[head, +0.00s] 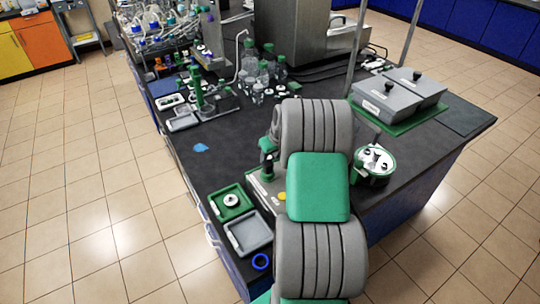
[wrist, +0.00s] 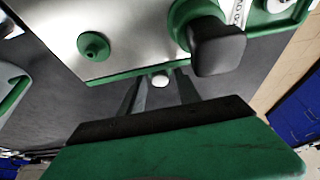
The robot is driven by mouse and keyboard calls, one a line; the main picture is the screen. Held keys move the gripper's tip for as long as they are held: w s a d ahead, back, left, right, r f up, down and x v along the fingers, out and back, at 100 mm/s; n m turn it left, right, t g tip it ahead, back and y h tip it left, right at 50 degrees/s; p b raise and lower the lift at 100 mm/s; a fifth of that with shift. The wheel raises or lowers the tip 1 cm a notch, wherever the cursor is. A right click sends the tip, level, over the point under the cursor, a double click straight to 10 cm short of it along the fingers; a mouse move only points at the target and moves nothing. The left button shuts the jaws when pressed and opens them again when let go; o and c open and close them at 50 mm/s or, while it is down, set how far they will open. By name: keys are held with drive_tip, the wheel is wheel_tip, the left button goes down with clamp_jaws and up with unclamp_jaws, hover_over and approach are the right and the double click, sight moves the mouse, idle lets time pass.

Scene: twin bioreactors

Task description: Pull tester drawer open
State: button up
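The tester, a pale metal box with green trim, is partly hidden behind my arm in the head view (head: 262,192). In the wrist view its silver face (wrist: 138,28) fills the top, with a green knob and a black knob. A small white round knob (wrist: 160,80) shows at its green edge; I cannot tell for sure whether it is the drawer's handle. My gripper (wrist: 160,84) is open, its dark fingers apart on either side of the white knob. Contact cannot be made out. My arm hides the gripper in the head view.
On the dark bench, a green tray (head: 232,203) and a grey tray (head: 250,236) lie left of the tester. A round metal device (head: 374,162) stands to its right. Glass bottles (head: 268,68) and grey lidded boxes (head: 400,92) stand farther back. Tiled floor is clear at left.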

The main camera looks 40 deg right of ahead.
clamp_jaws()
drive_tip(key=shift+w, duration=0.1)
idle(1.1)
